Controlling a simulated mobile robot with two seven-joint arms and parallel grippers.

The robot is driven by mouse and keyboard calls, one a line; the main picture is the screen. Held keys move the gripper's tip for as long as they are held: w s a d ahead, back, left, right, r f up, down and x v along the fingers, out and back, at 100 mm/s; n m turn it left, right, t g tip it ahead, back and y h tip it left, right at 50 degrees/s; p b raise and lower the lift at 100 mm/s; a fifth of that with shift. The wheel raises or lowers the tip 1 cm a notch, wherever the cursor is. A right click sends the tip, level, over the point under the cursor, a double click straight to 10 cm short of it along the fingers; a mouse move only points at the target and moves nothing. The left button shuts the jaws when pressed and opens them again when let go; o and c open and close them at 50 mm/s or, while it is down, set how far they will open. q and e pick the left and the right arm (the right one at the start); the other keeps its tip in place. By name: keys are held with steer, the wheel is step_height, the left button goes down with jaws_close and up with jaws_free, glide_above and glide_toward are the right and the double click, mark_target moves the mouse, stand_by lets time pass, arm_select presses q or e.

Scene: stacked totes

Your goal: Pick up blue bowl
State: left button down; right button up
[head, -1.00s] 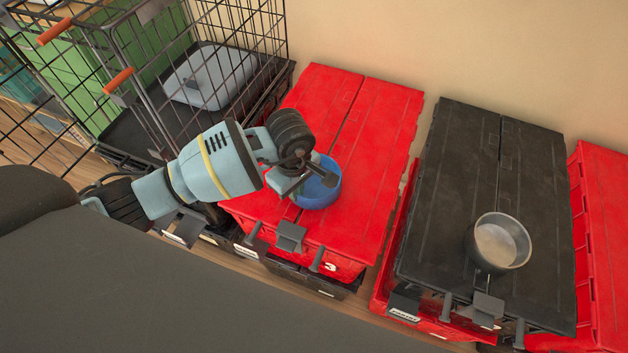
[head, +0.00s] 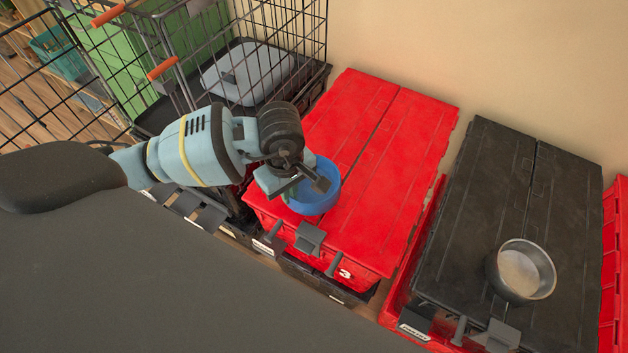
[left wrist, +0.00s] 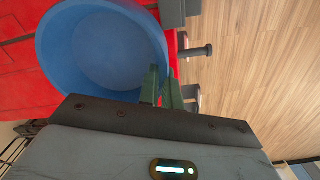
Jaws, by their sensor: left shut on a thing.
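The blue bowl (head: 322,192) is over the front part of the red tote lid in the head view, partly hidden by my left gripper. In the left wrist view the bowl (left wrist: 95,50) is upright and looks empty. My left gripper (head: 290,190) is at the bowl's near left rim. In the left wrist view its green fingers (left wrist: 160,88) are shut on the bowl's wall. I cannot tell whether the bowl touches the lid. My right gripper does not show.
The red tote (head: 405,130) is under the bowl. A black tote (head: 500,200) to its right carries a metal pan (head: 521,270). A wire cage (head: 285,35) with a grey container (head: 247,73) stands at left. A wall is behind; wooden floor (left wrist: 250,60) shows in the left wrist view.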

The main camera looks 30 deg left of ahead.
arm_select(q)
steer(key=s+a, duration=0.6)
steer(key=shift+s+a+r+b, duration=0.15)
steer(key=shift+s+r+b, duration=0.15)
steer(key=shift+r, duration=0.15)
steer(key=shift+r, duration=0.1)
